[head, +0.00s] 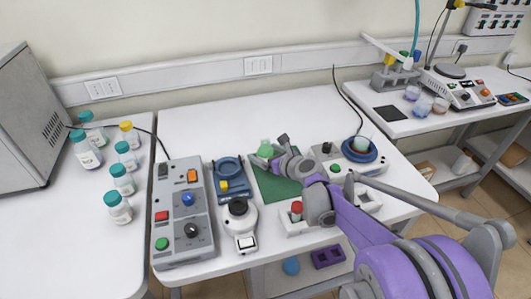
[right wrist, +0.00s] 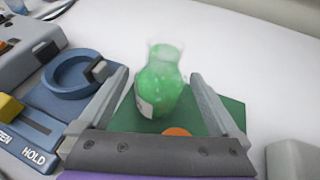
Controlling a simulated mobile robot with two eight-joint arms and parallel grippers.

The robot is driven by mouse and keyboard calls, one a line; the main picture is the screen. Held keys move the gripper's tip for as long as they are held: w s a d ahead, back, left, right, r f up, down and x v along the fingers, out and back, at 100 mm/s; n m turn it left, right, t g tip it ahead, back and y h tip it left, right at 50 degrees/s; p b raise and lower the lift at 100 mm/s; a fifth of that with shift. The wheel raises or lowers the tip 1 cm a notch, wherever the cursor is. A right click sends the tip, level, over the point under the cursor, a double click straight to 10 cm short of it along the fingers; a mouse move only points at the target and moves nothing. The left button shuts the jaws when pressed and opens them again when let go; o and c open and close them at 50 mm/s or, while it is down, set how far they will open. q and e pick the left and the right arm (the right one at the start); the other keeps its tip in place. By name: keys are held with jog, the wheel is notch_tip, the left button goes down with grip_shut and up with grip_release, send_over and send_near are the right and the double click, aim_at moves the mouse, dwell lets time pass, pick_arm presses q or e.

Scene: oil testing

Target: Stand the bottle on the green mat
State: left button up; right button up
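The bottle (head: 265,148) is clear with green contents and a pale label. In the right wrist view the bottle (right wrist: 160,84) looks upright on the green mat (right wrist: 232,106), towards its far part. The mat (head: 267,186) also shows in the head view, partly hidden by my right arm. My right gripper (head: 278,151) is open over the mat. In the right wrist view its fingers (right wrist: 160,78) are spread on either side of the bottle, with gaps on both sides. My left gripper is not in view.
A blue ring holder (head: 229,169) and a grey button box (head: 182,212) stand left of the mat. A blue dish device (head: 359,150) stands to the right. A red-topped piece (head: 296,208) is in front. Several teal-capped bottles (head: 119,208) stand on the left table.

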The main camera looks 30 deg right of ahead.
jog(key=shift+r, duration=0.2)
jog(key=p+v, duration=0.1)
jog(key=v, duration=1.1)
